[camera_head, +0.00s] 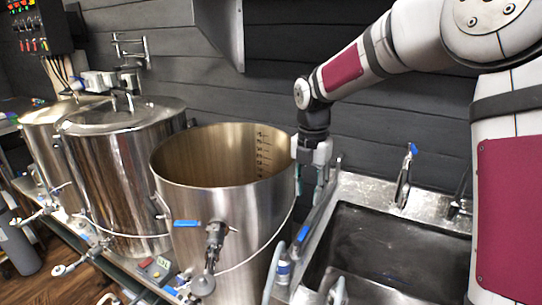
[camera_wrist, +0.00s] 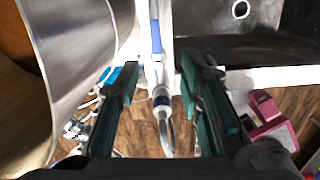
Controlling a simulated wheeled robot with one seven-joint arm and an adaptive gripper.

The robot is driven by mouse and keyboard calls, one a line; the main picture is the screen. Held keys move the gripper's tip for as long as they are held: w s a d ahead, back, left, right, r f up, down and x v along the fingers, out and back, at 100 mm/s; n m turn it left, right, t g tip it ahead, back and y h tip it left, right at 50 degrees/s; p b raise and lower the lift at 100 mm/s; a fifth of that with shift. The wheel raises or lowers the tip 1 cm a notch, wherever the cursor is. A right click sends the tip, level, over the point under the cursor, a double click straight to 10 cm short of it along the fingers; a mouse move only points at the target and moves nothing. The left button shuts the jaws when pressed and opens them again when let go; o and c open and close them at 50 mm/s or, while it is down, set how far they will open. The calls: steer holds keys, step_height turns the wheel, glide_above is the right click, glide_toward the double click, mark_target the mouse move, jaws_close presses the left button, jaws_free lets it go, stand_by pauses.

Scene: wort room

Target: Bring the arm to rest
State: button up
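My gripper (camera_head: 310,180) hangs pointing down from my arm, between the open steel pot and the sink. In the wrist view its two green-padded fingers (camera_wrist: 157,72) stand apart with nothing held between them. A pipe with a blue valve handle (camera_wrist: 156,36) shows in the gap, beyond the fingertips; I cannot tell the exact distance. In the head view my arm reaches in from the right, over the sink, and bends down at the wrist.
The open pot (camera_head: 228,200) stands close on the left of my gripper. A steel sink (camera_head: 385,245) with a tap (camera_head: 404,175) lies on the right. Lidded kettles (camera_head: 120,165) stand further left, a control box (camera_head: 32,28) above. The dark plank wall (camera_head: 290,60) is behind.

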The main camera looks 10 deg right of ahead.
steer(key=s+d+r+m+t+h, duration=0.1)
steer(key=s+r+m, duration=0.4)
steer(key=s+m, duration=0.35)
steer(key=s+r+m+t+h, duration=0.1)
steer(key=s+r+m, duration=0.5)
steer(key=s, duration=0.4)
steer(key=s+f+m+t+y, duration=0.2)
steer(key=s+m, duration=1.1)
steer(key=shift+s+p, duration=0.15)
steer(key=shift+p, duration=0.15)
steer(key=shift+f, duration=0.1)
